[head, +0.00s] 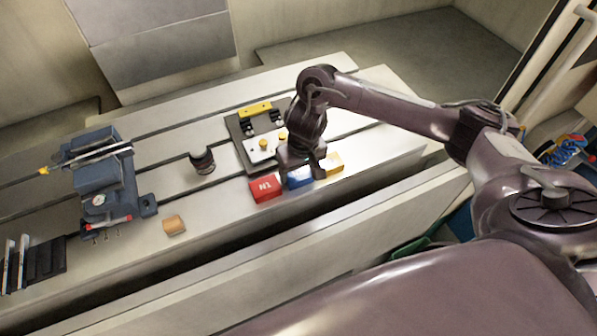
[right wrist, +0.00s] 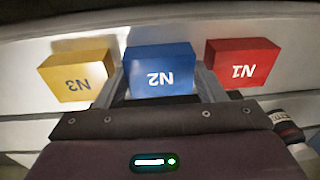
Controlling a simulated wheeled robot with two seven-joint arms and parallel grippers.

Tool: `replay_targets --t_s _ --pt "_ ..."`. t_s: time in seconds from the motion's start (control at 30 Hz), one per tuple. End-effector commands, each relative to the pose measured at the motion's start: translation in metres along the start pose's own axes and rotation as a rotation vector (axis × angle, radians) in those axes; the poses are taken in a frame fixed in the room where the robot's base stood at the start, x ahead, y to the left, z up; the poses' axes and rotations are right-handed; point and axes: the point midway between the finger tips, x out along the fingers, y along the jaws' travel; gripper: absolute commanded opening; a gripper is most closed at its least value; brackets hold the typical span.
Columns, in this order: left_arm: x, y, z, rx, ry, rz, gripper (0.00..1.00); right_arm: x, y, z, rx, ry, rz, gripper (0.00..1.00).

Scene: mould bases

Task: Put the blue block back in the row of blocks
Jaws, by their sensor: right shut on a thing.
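The blue block (head: 299,178) sits between the red block (head: 265,188) and the yellow block (head: 331,165) near the front edge of the table. In the right wrist view the blue block (right wrist: 160,70) is marked N2, the red block (right wrist: 242,62) N1 and the yellow block (right wrist: 77,75) N3. My right gripper (head: 302,170) reaches down from above and is shut on the blue block, with one finger on each side. In the wrist view the blue block is roughly level with its neighbours, with gaps beside it. Whether its underside touches the table is hidden. My left gripper is not in view.
A dark plate with a yellow bar (head: 255,109) lies just behind the blocks. A dark round cup-like piece (head: 203,162), a tan block (head: 174,225) and a blue-grey vise-like device (head: 95,185) stand to the left. The table (head: 225,205) is bare left of the red block.

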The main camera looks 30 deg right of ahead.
Motion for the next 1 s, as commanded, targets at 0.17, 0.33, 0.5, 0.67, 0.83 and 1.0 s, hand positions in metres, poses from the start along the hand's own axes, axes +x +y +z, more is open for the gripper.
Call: replay_targets --t_s 0.17,0.33,0.5,0.67,0.83,1.0 --pt "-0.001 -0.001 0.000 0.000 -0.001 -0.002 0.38 -0.001 0.000 0.000 0.000 0.001 0.000 0.10" --pt "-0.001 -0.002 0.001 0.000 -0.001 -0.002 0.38 0.001 0.000 0.000 0.000 -0.001 0.000 0.73" --pt "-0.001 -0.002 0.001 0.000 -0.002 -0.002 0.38 0.001 0.000 0.000 0.000 -0.001 0.000 0.73" --pt "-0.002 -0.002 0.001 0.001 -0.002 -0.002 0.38 -0.004 0.000 -0.001 -0.001 0.001 0.000 0.73" --pt "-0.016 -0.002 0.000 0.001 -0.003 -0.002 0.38 -0.032 0.000 -0.002 -0.003 0.005 0.002 0.73" --pt "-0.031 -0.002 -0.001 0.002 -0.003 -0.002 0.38 -0.070 0.001 -0.003 -0.003 0.007 0.002 0.73"
